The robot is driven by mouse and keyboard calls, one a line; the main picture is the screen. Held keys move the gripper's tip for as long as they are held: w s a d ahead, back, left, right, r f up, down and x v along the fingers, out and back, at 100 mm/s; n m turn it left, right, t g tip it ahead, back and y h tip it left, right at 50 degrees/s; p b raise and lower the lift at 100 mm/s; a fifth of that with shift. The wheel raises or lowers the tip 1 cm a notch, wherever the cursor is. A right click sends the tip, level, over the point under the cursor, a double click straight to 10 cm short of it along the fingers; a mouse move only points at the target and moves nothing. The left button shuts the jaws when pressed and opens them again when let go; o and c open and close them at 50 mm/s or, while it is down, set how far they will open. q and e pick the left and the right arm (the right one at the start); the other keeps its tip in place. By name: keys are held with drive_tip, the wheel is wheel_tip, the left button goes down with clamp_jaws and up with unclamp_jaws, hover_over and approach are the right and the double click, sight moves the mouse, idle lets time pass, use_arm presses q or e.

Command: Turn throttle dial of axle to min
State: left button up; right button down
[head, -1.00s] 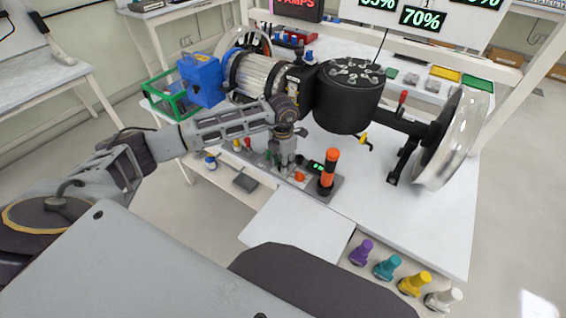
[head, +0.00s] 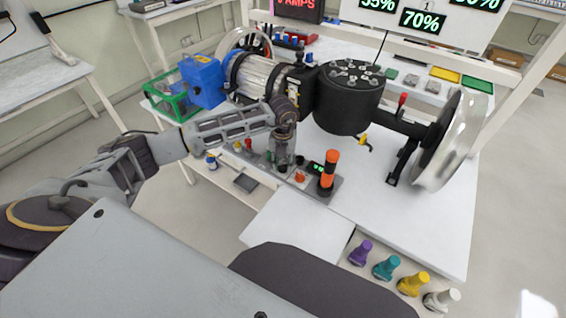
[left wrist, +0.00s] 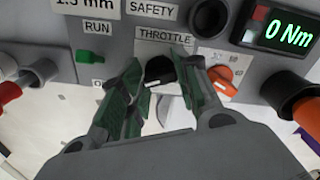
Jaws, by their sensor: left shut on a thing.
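The throttle dial (left wrist: 159,72) is a small black knob under the THROTTLE label (left wrist: 165,37) on a grey control panel (left wrist: 70,20). It shows in the left wrist view between my green-padded left fingers (left wrist: 163,88), which are shut on it. In the head view my left gripper (head: 281,160) points down at the panel (head: 334,190) below the axle (head: 402,122), and it hides the dial. The dial's pointer position cannot be read clearly. My right gripper is not in view.
Beside the dial is an orange knob (left wrist: 222,80), close to the right finger. A display reading 0 Nm (left wrist: 288,30) and an orange-and-black upright handle (head: 328,170) stand further right.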

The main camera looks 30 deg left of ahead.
sight(283, 165)
use_arm(q)
drive_tip(key=shift+w+n, duration=0.1)
drive_tip(key=shift+n, duration=0.5)
drive_tip(key=o, duration=1)
drive_tip(key=shift+r, duration=6.05)
